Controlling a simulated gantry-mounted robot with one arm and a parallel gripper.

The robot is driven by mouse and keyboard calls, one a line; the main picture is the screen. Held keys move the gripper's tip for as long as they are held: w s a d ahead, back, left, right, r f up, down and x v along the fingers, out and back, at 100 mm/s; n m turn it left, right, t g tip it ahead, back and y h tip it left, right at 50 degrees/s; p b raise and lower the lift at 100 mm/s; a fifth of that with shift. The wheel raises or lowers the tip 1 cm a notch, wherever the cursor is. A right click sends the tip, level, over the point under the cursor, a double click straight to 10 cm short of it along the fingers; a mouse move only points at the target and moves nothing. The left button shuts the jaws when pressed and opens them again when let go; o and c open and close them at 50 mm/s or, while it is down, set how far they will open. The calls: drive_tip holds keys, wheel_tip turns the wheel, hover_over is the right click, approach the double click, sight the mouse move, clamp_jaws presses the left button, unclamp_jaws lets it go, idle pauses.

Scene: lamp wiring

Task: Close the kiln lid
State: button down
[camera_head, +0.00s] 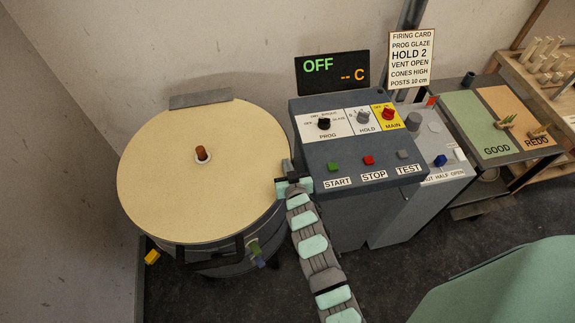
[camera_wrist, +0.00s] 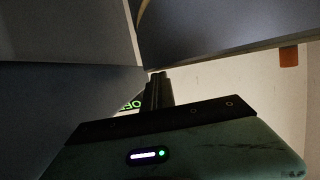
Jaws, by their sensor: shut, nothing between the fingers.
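The kiln lid (camera_head: 160,180) is a large cream disc with a reddish-brown knob (camera_head: 201,153) near its middle. It lies over the round grey kiln body (camera_head: 215,266) at the left in the head view and looks about flat. I cannot tell whether a gap is left under its rim. My gripper (camera_head: 287,165) is shut and empty, at the right edge of the lid, between it and the control box. Whether it touches either is unclear. In the wrist view its fingers (camera_wrist: 158,90) point up among dark grey surfaces that I cannot clearly identify.
The grey control box (camera_head: 350,165) stands close on the right, with knobs and buttons. Its display (camera_head: 332,73) reads OFF. A firing card (camera_head: 411,60) hangs behind. A bench with green and orange mats (camera_head: 478,125) is farther right. A dark bracket (camera_head: 210,252) crosses the kiln's front.

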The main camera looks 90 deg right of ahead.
drive_tip(key=f, duration=0.2)
drive_tip(key=a+f, duration=0.1)
drive_tip(key=shift+s+f+y, duration=0.2)
drive_tip(key=shift+s+y, duration=0.1)
drive_tip(key=shift+s, duration=0.05)
wheel_tip(320, 180, up, 6)
drive_tip(key=shift+w+r+p, duration=0.1)
drive_tip(key=shift+r+p, duration=0.05)
drive_tip(key=shift+p, duration=1.1)
drive_tip(key=b+v, duration=0.1)
drive_tip(key=v, duration=0.8)
drive_tip(key=shift+a, duration=0.15)
drive_tip(key=shift+w+r, duration=0.15)
